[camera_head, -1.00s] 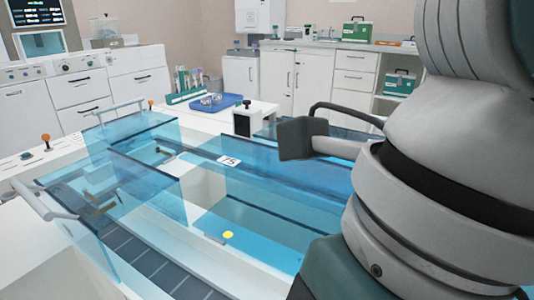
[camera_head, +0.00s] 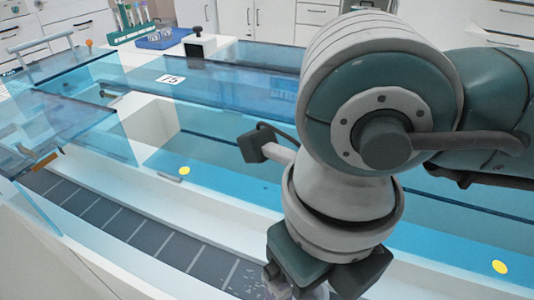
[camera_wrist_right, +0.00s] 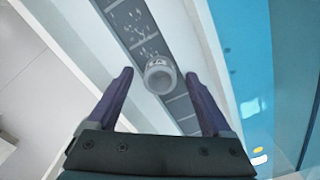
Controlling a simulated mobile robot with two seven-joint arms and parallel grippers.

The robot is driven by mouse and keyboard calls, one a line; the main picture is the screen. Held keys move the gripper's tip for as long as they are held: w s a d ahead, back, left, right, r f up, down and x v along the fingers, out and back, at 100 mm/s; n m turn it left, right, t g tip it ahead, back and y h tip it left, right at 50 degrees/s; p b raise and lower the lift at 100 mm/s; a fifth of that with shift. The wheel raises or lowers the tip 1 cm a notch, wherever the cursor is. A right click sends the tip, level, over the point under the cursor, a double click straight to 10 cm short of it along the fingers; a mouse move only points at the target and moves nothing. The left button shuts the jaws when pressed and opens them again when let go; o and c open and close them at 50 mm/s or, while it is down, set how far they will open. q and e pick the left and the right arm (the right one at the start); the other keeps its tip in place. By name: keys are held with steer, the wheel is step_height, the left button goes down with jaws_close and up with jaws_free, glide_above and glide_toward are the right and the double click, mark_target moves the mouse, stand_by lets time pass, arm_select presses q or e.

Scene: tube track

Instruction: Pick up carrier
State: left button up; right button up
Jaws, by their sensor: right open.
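The carrier (camera_wrist_right: 160,75) is a small pale round cylinder with dark marking on its top, its lettering too small to read surely. In the right wrist view it stands on the dark segmented track strip, ahead of and between my fingers. My right gripper (camera_wrist_right: 158,82) is open, with its two purple-grey fingers apart on either side and no visible contact. In the head view my right gripper (camera_head: 328,278) is at the bottom edge over the strip, its fingers largely cut off. My left gripper is not in view.
The dark strip (camera_head: 120,229) runs in a white channel beside blue transparent tank covers (camera_head: 240,90). A label reading 75 (camera_head: 170,79) is on one cover. A blue tray (camera_head: 160,39) and a rack of tubes (camera_head: 132,20) stand at the back.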

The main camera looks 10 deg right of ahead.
steer(key=c, duration=1.1)
steer(key=shift+o, duration=0.2)
steer(key=shift+r, duration=0.1)
step_height(320, 180, up, 25)
steer(key=p, duration=0.8)
steer(key=shift+p, duration=0.3)
